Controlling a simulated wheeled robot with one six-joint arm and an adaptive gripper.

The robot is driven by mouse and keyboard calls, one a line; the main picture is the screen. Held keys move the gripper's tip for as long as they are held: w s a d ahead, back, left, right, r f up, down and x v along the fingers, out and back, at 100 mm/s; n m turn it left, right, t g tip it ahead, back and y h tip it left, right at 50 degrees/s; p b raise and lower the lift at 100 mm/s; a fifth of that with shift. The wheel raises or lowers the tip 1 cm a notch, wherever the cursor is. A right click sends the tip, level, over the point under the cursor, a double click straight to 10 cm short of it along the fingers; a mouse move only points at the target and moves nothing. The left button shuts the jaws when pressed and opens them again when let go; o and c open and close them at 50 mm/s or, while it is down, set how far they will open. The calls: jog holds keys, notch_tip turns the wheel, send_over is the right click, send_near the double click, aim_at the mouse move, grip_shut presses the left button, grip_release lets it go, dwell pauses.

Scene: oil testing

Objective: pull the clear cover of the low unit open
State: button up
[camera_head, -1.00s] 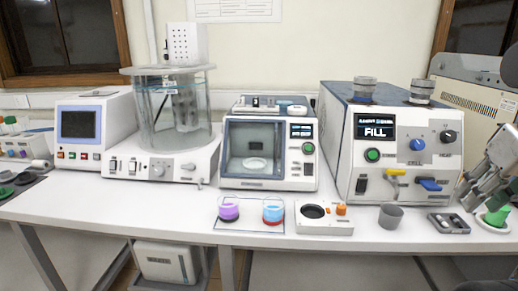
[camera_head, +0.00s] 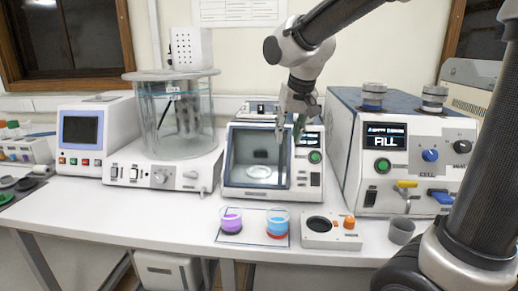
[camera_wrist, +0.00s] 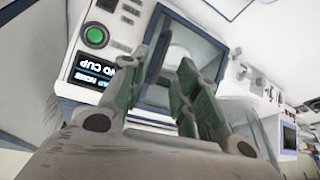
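The low unit (camera_head: 230,190) is a small white box in the middle of the bench. Its clear cover (camera_head: 258,150) stands upright over the front and looks shut; a white dish shows behind it. A dark upright bar, seemingly the cover's handle (camera_head: 284,165), runs along the cover's right side. It also shows in the wrist view as a dark bar (camera_wrist: 158,55). My gripper (camera_head: 290,124) points down at the unit's upper right front. In the wrist view its green-padded fingers (camera_wrist: 164,72) are apart, with the bar appearing between their tips. I cannot tell whether they touch it.
The FILL unit (camera_head: 385,165) stands close on the right. A glass bath (camera_head: 177,125) stands on the left. Two cups, purple (camera_head: 231,221) and red-blue (camera_head: 277,224), a white block (camera_head: 325,235) and a grey cup (camera_head: 401,231) sit in front. The front left bench is clear.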

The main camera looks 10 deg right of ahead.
aim_at(281, 151)
jog(key=shift+m, duration=0.5)
jog(key=x, duration=0.7)
jog(key=shift+w+a+f, duration=0.15)
jog(key=shift+w+f, duration=0.05)
jog(key=shift+w, duration=0.2)
grip_shut()
